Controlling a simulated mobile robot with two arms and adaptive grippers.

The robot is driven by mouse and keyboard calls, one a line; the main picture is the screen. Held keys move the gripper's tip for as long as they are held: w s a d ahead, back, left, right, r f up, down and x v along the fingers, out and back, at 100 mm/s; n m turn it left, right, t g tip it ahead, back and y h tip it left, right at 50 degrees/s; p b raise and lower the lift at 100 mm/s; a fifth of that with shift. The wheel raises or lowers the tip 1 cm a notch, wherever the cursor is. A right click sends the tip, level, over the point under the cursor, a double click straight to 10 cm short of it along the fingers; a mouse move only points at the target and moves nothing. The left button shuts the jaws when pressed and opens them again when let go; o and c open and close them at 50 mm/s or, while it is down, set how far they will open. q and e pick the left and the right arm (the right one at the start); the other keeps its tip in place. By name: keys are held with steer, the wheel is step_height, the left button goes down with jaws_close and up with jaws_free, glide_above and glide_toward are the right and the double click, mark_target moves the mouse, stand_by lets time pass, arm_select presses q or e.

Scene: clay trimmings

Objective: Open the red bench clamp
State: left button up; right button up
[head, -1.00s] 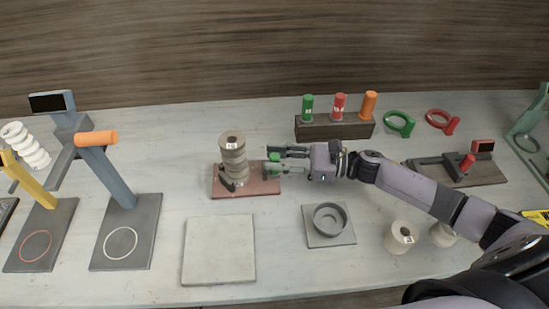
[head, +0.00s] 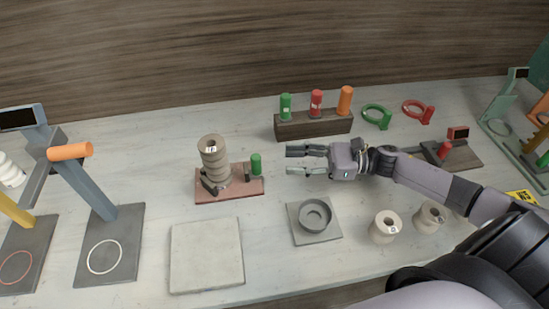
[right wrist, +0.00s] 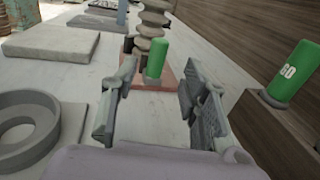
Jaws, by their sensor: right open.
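A clamp with a reddish base (head: 243,190) stands left of centre in the head view. It has an upright green handle (head: 256,164) at its right end. A ribbed beige stack (head: 214,158) stands on its left part, by dark jaws. My right gripper (head: 290,160) is open and empty, to the right of the green handle and apart from it. In the right wrist view the green handle (right wrist: 156,60) shows beyond and between the open fingers. Another clamp, with a dark base (head: 466,155) and a red handle (head: 445,150), lies at the right, partly behind my right arm. My left gripper is out of view.
A dark rack (head: 313,125) with green, red and orange handles stands behind. Green (head: 377,117) and red (head: 418,112) rings lie right of it. A grey dish (head: 314,217) and a beige spool (head: 385,227) are in front. A pale slab (head: 206,256) lies at the front left.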

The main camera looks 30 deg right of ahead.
steer(key=shift+v, duration=1.25)
steer(key=shift+r, duration=0.1)
